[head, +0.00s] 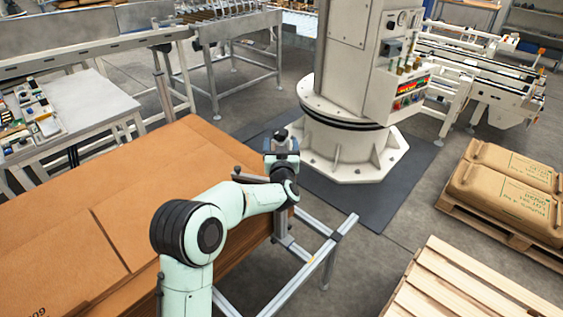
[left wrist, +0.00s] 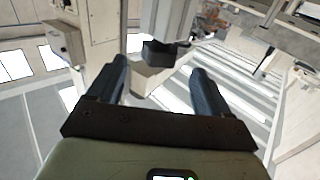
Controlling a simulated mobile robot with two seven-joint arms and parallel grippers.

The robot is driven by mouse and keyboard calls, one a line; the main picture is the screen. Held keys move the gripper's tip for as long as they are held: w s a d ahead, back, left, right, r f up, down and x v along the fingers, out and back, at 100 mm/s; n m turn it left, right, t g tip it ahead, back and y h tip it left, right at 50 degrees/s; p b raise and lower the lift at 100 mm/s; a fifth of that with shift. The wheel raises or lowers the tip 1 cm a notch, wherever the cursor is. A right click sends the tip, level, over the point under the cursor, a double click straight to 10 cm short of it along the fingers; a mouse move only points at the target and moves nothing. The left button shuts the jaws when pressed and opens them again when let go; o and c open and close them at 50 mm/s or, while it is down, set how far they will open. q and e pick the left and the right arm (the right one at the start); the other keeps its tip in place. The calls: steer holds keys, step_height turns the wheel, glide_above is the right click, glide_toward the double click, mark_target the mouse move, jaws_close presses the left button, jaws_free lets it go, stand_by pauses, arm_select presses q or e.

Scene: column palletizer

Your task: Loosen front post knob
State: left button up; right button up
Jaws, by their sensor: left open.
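My left gripper (head: 281,160) is at the right edge of the cardboard stack, over the grey front post (head: 281,226) of the metal frame. In the left wrist view, my left gripper (left wrist: 160,67) is open, with its two dark fingers apart and nothing held. A black knob (left wrist: 165,52) on a grey post (left wrist: 165,18) shows in the gap near the fingertips. I cannot tell whether the fingers touch it. In the head view the knob is not clear behind my gripper and wrist. My right gripper is in neither view.
The cardboard stack (head: 150,165) lies left of the post. The metal frame (head: 330,245) extends to its right. A white machine column (head: 345,145) stands behind on a dark mat. Sacks (head: 505,190) on a pallet and an empty wooden pallet (head: 460,285) are at the right.

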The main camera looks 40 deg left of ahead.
arm_select(q)
steer(key=b+v, duration=0.1)
steer(key=v, duration=0.5)
steer(key=shift+s+d, duration=0.25)
steer(key=shift+s, duration=0.05)
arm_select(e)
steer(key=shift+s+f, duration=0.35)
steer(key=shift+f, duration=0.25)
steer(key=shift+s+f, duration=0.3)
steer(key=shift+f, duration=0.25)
